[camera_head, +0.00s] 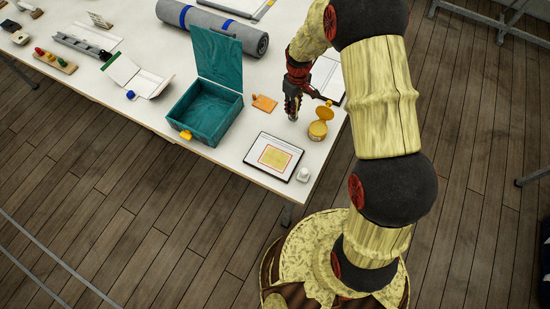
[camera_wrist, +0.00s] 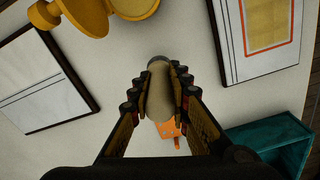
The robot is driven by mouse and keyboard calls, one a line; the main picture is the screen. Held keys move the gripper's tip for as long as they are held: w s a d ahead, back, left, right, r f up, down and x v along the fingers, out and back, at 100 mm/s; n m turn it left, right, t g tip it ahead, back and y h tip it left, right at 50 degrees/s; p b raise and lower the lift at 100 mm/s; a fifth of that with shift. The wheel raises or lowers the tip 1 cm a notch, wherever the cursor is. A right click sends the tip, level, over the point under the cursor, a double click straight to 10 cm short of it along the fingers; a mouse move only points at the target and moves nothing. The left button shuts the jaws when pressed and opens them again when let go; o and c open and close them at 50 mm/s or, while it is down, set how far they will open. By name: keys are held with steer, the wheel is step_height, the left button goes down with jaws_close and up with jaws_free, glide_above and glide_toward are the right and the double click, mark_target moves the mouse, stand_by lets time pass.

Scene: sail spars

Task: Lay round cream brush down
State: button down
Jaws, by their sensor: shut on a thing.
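My gripper (camera_head: 292,106) is over the white table near its right end, pointing down. In the wrist view its two fingers (camera_wrist: 160,88) are closed on the round cream brush (camera_wrist: 160,100), one on each side. The brush looks like a smooth, pale, rounded body with a darker end. In the head view only a small pale tip (camera_head: 293,118) shows below the fingers; the rest is hidden by the gripper. I cannot tell whether the brush touches the table.
An open teal box (camera_head: 207,115) stands left of my gripper, with an orange tag (camera_head: 265,103) between. A brass lidded case (camera_head: 318,130) stands close on the right. A framed sheet (camera_head: 261,168) and small white block (camera_head: 304,174) lie near the front edge.

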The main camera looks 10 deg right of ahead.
steer(key=shift+f+b, duration=0.65)
steer(key=shift+f, duration=0.55)
steer(key=c, duration=1.6)
jaws_free()
step_height(320, 180, up, 12)
steer(key=shift+f, duration=0.1)
